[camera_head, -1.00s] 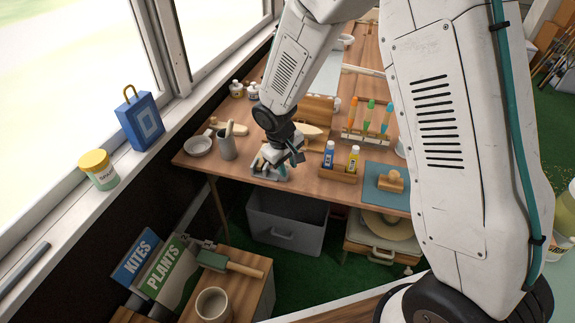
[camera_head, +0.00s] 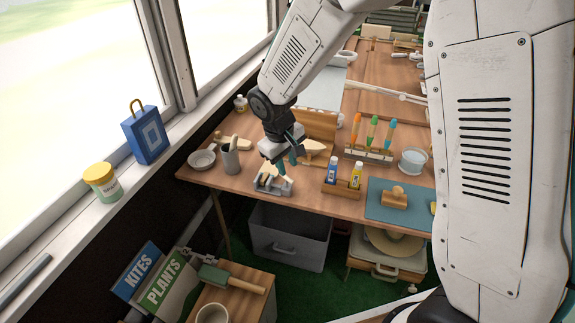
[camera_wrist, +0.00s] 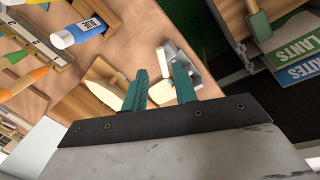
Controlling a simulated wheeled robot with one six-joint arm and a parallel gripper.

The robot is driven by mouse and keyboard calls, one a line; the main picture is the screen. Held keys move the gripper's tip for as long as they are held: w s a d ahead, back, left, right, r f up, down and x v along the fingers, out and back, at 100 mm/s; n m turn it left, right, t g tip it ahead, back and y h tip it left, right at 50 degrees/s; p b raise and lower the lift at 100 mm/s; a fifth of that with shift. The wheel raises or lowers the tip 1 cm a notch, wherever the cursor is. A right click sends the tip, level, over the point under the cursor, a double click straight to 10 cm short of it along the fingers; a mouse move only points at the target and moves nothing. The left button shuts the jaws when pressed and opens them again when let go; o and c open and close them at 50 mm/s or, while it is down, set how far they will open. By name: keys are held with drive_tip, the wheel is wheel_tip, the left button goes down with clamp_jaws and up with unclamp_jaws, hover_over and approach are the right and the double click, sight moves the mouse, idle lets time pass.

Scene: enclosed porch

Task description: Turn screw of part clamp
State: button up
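The part clamp (camera_head: 270,187) is a small grey device near the front edge of the wooden workbench, with a pale wooden piece in it. It also shows in the wrist view (camera_wrist: 193,66), partly behind a finger. My gripper (camera_head: 289,162) hangs just above and behind the clamp in the head view. In the wrist view the two teal fingers of my gripper (camera_wrist: 160,72) stand apart with a gap between them and point toward the clamp. I see nothing held between them. I cannot make out the clamp's screw, and cannot tell whether a finger touches the clamp.
A grey cup (camera_head: 231,160) with tools and a white bowl (camera_head: 201,160) stand left of the clamp. A wooden holder (camera_head: 342,190) with blue and yellow bottles stands to its right. A grey bin (camera_head: 289,238) is under the bench.

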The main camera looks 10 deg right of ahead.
drive_tip(key=shift+c, duration=1.2)
drive_tip(key=shift+a+r, duration=0.2)
drive_tip(key=shift+a, duration=0.15)
clamp_jaws()
drive_tip(key=s+a+r+n, duration=0.2)
drive_tip(key=a+r+n, duration=0.4)
drive_tip(key=n, duration=1.2)
hover_over(287, 182)
drive_tip(key=s+a, duration=0.2)
drive_tip(key=s, duration=0.1)
wheel_tip(287, 182, down, 10)
drive_tip(key=shift+w+d+f, duration=0.35)
drive_tip(key=shift+w+d, duration=0.15)
drive_tip(key=shift+d, duration=0.1)
